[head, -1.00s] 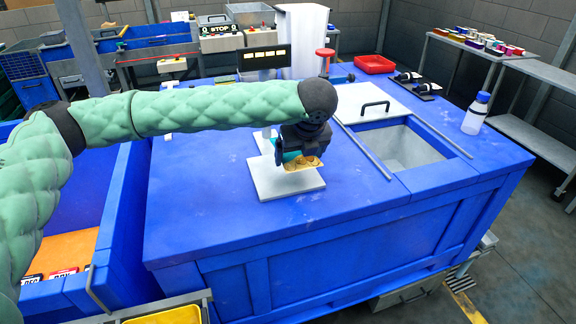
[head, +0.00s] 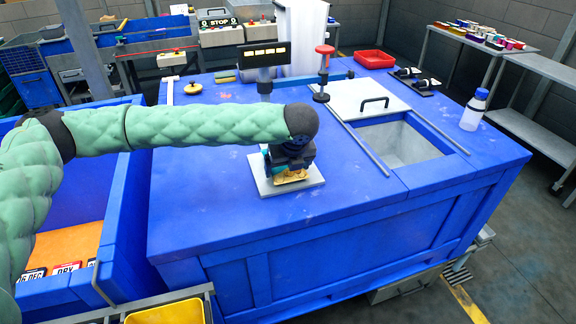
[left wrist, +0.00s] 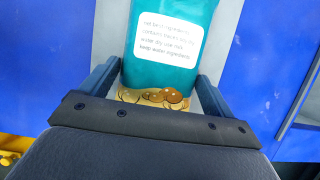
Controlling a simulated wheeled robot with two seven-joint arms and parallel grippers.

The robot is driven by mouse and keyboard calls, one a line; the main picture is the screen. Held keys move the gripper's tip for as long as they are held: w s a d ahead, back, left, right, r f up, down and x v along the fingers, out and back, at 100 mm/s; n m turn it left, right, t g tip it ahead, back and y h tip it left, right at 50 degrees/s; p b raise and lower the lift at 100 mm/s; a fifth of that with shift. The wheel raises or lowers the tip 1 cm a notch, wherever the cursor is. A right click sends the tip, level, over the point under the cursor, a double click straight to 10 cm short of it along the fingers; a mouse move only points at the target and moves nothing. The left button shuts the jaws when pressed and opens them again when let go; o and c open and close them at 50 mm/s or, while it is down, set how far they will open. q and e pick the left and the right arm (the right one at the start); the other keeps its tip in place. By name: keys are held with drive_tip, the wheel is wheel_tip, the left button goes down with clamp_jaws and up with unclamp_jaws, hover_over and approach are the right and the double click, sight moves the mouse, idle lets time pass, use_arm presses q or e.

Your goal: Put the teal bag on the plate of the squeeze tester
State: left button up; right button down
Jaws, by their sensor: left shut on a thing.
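The teal bag (left wrist: 165,70) has a white text label and a gold lower part with brown round pictures. My left gripper (left wrist: 157,82) is shut on it, with one finger at each side. In the head view the left gripper (head: 286,160) is over a pale square plate (head: 262,189). The bag's gold part (head: 292,177) shows just above or on the plate; I cannot tell whether it touches. The gripper hides most of the bag there. My right gripper is not in view.
Behind the plate stand a dark display (head: 264,55) on a post and a red-topped stand (head: 323,75). To the right are a lidded opening (head: 398,143) in the blue bench and a bottle (head: 474,108). A red tray (head: 375,59) is at the back. The bench's front left is clear.

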use_arm(q)
drive_tip(key=o, duration=0.9)
drive_tip(key=shift+f, duration=0.1)
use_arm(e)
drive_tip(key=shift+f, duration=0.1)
use_arm(q)
drive_tip(key=shift+s+r, duration=0.1)
drive_tip(key=shift+r, duration=0.3)
drive_tip(key=b+v, duration=0.1)
drive_tip(key=v, duration=0.6)
drive_tip(key=shift+s+d+r+b, duration=0.1)
drive_tip(key=shift+r+b, duration=0.2)
drive_tip(key=shift+b, duration=0.05)
drive_tip(key=v, duration=0.3)
drive_tip(key=shift+s+r, duration=0.15)
drive_tip(key=shift+r, duration=0.2)
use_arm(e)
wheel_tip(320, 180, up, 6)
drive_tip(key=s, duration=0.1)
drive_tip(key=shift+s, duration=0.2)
